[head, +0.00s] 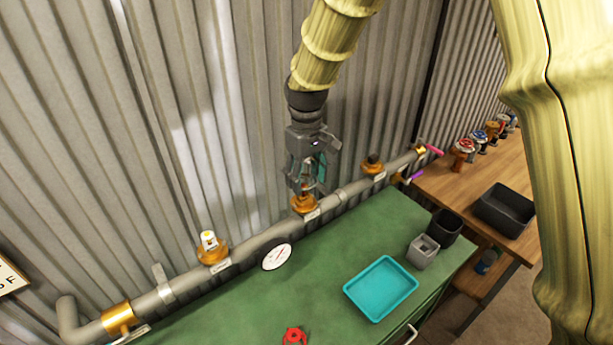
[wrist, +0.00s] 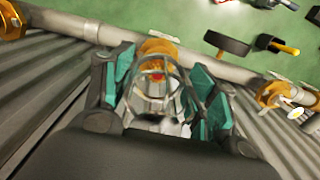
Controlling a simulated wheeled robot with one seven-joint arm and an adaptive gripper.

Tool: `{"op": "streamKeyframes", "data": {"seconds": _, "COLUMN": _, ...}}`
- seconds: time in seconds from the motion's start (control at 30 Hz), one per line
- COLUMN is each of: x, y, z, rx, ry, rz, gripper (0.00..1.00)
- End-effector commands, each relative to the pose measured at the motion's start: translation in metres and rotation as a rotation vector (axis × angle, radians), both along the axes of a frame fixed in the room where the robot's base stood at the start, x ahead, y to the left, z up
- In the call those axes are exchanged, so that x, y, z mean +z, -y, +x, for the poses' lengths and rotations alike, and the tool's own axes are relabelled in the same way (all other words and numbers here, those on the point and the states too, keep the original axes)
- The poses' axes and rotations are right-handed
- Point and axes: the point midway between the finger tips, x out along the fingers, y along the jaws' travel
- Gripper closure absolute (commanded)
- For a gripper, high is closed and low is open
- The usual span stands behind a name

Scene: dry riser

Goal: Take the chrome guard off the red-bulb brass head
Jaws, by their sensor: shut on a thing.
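The chrome guard (wrist: 150,98) is a wire cage between my gripper's teal finger pads in the wrist view. A small red bulb (wrist: 158,76) shows through its wires. The brass head (head: 304,204) sits on the grey pipe below my gripper (head: 304,176), and it also shows in the wrist view (wrist: 160,48). My gripper points down and is shut on the guard. The guard is around the bulb, at the brass head. The fingers partly hide the guard in the head view, and I cannot tell whether it still touches the head.
Two other brass heads, one white-capped (head: 211,247) and one dark-topped (head: 372,166), stand on the grey pipe (head: 250,243). The green bench (head: 225,305) holds a teal tray (head: 381,290), a grey cup (head: 423,249), a black cup (head: 445,227) and a red part (head: 294,337).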

Motion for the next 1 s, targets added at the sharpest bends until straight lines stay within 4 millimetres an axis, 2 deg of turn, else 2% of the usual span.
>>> {"op": "streamKeyframes", "data": {"seconds": 0.7, "x": 0.017, "y": 0.0, "z": 0.0, "rx": 0.0, "ry": 0.0, "rz": 0.0, "gripper": 0.66}}
{"op": "streamKeyframes", "data": {"seconds": 1.0, "x": 0.018, "y": 0.0, "z": 0.0, "rx": 0.0, "ry": 0.0, "rz": 0.0, "gripper": 0.66}}
